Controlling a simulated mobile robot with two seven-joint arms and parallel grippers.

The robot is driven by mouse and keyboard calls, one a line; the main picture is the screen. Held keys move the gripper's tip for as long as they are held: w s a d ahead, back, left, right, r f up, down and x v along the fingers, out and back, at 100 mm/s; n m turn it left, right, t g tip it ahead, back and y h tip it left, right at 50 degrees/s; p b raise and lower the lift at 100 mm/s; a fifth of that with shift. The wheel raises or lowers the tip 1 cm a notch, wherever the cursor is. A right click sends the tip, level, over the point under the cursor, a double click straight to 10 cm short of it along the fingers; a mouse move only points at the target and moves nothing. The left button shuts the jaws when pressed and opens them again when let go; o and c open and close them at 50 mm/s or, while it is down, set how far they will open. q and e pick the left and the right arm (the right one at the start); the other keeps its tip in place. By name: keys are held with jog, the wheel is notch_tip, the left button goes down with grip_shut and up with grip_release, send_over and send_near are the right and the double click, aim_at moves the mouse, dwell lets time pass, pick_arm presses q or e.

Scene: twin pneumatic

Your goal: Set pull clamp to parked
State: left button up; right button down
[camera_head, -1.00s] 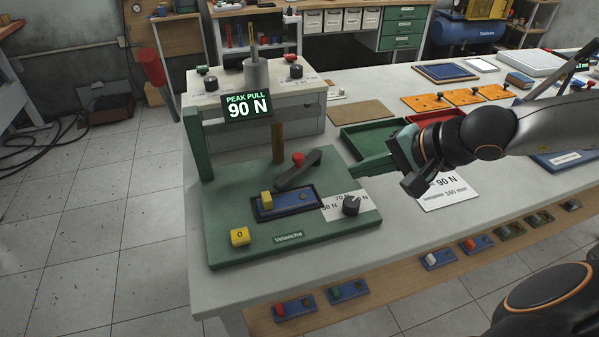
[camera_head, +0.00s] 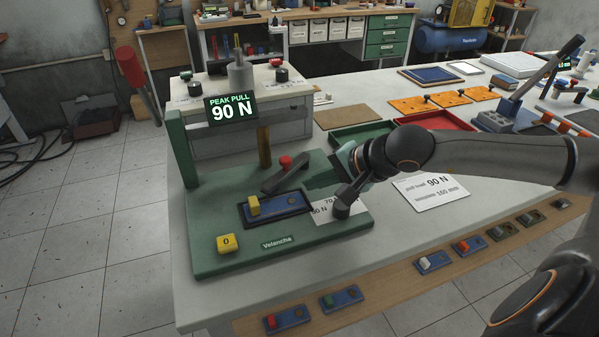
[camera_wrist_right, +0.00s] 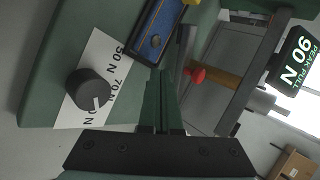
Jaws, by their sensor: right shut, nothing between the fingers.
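The green pull tester (camera_head: 210,258) stands at the table's near left corner. On its plate a dark grey lever (camera_head: 284,179), which looks like the pull clamp, slants up to the right beside a red knob (camera_head: 285,162). The knob also shows in the wrist view (camera_wrist_right: 198,75). My right gripper (camera_head: 312,179) has its green fingers shut and empty, with the tips close to the lever's right end. Whether they touch it I cannot tell. In the wrist view the closed fingers (camera_wrist_right: 160,95) point toward the lever area. My left gripper is not in view.
A blue fixture (camera_head: 290,204) with a yellow block (camera_head: 253,206) lies in front of the lever. A black dial (camera_head: 341,207) is below my wrist. A yellow "0" button (camera_head: 228,244) is at the front. The display (camera_head: 231,108) reads 90 N. Green (camera_head: 345,138) and red trays lie behind.

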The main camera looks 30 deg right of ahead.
aim_at(287, 166)
jog(key=shift+w+a+r+p, duration=0.1)
jog(key=shift+w+a+p, duration=0.1)
jog(key=shift+w, duration=0.2)
jog(key=shift+w+a+r+p, duration=0.1)
jog(key=shift+w+a+p, duration=0.1)
jog(key=shift+w, duration=0.2)
jog(key=shift+w+a+p, duration=0.2)
jog(key=shift+w+p, duration=0.15)
jog(key=shift+w, duration=0.35)
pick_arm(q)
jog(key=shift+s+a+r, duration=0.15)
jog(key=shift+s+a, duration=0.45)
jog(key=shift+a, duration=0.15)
pick_arm(e)
jog(key=shift+w+a+f, duration=0.1)
jog(key=shift+w+f, duration=0.05)
jog(key=shift+w, duration=0.1)
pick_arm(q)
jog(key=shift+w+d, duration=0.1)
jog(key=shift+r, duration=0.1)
